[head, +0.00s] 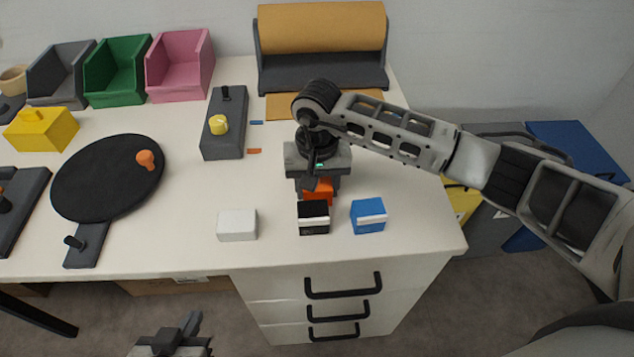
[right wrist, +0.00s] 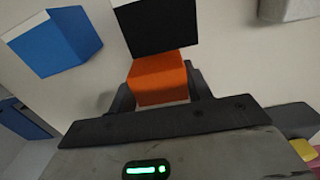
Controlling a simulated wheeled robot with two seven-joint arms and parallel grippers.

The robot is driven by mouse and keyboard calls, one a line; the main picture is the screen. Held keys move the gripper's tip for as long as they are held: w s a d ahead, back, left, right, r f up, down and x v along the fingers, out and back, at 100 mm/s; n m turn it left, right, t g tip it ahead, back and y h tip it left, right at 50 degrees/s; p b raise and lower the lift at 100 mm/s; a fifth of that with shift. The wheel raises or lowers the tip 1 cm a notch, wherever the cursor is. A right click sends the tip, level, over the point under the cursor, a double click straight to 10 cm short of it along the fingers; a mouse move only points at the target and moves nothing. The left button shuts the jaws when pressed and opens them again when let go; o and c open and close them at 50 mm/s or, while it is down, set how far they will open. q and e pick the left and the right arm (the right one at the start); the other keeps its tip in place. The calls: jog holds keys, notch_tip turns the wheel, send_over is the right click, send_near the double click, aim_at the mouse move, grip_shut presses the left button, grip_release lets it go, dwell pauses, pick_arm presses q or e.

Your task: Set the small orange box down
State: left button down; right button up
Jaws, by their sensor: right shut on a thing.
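The small orange box (head: 319,189) is between the fingers of my right gripper (head: 318,188), which is shut on it. In the head view it shows just behind a black box with a white band (head: 314,220), which hides part of it. In the right wrist view the orange box (right wrist: 160,78) sits between the dark fingers (right wrist: 160,92), close to the black box (right wrist: 158,25). I cannot tell whether its underside touches the table. My left gripper (head: 178,338) is at the bottom edge, in front of the table; its jaw opening is unclear.
A blue box (head: 368,216) stands right of the black box, a white box (head: 237,225) to its left. A grey block with a yellow knob (head: 219,125) and a black paddle-shaped board (head: 105,180) lie further left. Bins line the back. White table (head: 200,190) shows between them.

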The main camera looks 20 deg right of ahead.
jog(key=shift+f+b, duration=0.25)
jog(key=shift+b, duration=0.1)
jog(key=o, duration=0.9)
jog(key=shift+r, duration=0.1)
jog(key=shift+o, duration=0.2)
jog(key=shift+r, duration=0.15)
